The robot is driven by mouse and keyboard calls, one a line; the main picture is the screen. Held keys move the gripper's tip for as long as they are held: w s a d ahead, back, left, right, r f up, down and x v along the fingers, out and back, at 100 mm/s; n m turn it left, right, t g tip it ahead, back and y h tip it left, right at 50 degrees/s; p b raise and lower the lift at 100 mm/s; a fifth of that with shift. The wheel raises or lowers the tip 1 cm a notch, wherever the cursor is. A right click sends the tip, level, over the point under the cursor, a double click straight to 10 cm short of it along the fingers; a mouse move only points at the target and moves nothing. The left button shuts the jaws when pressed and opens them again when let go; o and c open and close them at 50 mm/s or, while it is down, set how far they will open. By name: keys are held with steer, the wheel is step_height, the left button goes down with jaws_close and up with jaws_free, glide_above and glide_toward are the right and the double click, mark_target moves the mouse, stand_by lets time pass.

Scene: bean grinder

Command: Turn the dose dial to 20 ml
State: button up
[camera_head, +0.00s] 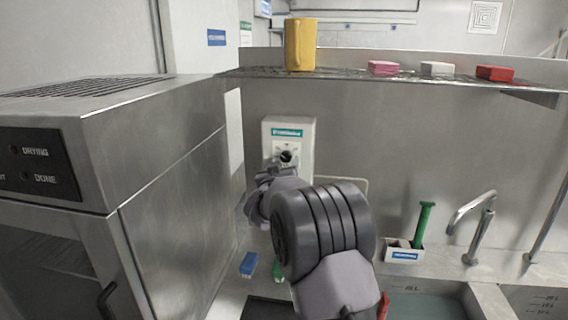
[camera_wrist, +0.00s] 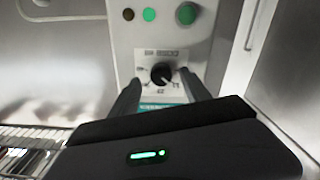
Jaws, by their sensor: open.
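The dose dial is a round black knob (camera_wrist: 162,73) on a white scale plate on the front of a pale wall-mounted dispenser box (camera_wrist: 205,42). The wrist view looks upside down, and the scale marks are too small to read surely. A light mark on the knob points to the lower right in that view. My gripper (camera_wrist: 161,79) is open, with one dark finger on each side of the knob; I cannot tell whether they touch it. In the head view the box (camera_head: 305,137) hangs on the steel wall, and my arm covers its lower part. The knob (camera_head: 287,157) shows just above my gripper (camera_head: 284,167).
A steel drying cabinet (camera_head: 170,170) stands close on the left. A wire shelf (camera_head: 345,73) above holds a yellow mug (camera_head: 300,45) and several small blocks. A green-handled brush (camera_head: 423,222) in a white holder and a tap (camera_head: 478,225) are on the right.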

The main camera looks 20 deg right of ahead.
steer(key=shift+x, duration=1.05)
steer(key=shift+w+a, duration=0.1)
jaws_close()
steer(key=shift+m+b, duration=0.3)
steer(key=shift+b, duration=0.1)
steer(key=shift+f+m+b, duration=0.15)
steer(key=shift+m+b, duration=0.45)
steer(key=m+b, duration=0.2)
steer(key=m, duration=0.1)
steer(key=shift+b, duration=0.3)
steer(key=shift+a+m+b, duration=0.1)
steer(key=shift+m+b, duration=1.2)
steer(key=shift+m, duration=1.1)
